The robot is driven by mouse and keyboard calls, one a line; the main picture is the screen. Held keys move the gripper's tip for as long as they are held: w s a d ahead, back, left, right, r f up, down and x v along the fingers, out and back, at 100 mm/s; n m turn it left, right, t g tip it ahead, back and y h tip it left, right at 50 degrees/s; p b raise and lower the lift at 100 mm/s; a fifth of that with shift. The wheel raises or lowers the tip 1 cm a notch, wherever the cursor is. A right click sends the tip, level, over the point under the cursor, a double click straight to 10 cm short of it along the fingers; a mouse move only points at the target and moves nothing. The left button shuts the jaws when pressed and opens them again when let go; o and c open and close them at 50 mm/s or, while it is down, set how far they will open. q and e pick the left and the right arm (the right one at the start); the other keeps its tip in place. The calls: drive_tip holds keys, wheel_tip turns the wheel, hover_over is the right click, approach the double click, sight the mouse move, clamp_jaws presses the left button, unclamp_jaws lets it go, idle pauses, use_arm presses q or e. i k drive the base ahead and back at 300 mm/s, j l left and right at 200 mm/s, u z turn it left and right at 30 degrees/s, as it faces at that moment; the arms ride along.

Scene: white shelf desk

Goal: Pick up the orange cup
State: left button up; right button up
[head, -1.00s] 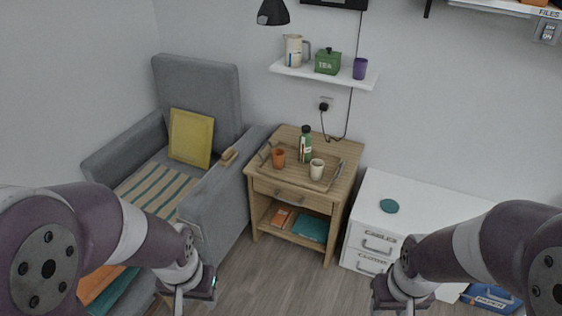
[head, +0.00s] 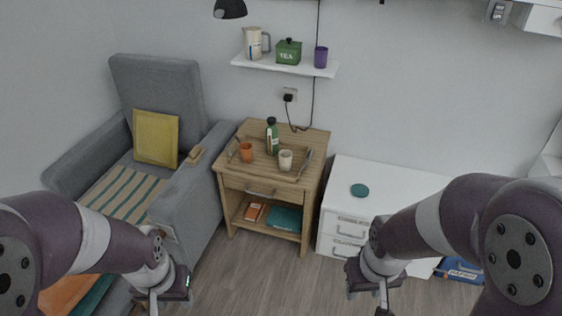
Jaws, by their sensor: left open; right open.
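The orange cup (head: 247,153) stands upright on a wooden tray (head: 296,177) on top of a small wooden cabinet (head: 314,141). A green bottle (head: 272,136) stands just behind and right of it, and a white cup (head: 285,160) stands to its right on the same tray. My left gripper (head: 168,303) is low at the bottom left, in front of the armchair and well short of the cup. My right gripper (head: 368,296) is low at the bottom right of centre, also far from the cup. Both are open and hold nothing that I can see; their fingertips are partly cut off or hidden.
A wall shelf (head: 285,67) hangs above. The floor (head: 265,270) in front is clear.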

sight(247, 153)
drive_tip(key=i+j+z, duration=0.15)
drive_tip(key=i, duration=0.45)
drive_tip(key=i+j+z, duration=0.15)
drive_tip(key=i+j, duration=0.2)
drive_tip(key=i, duration=0.2)
drive_tip(key=i+j+z, duration=0.2)
drive_tip(key=i, duration=0.4)
drive_tip(key=i+j+z, duration=0.15)
drive_tip(key=i+j, duration=0.4)
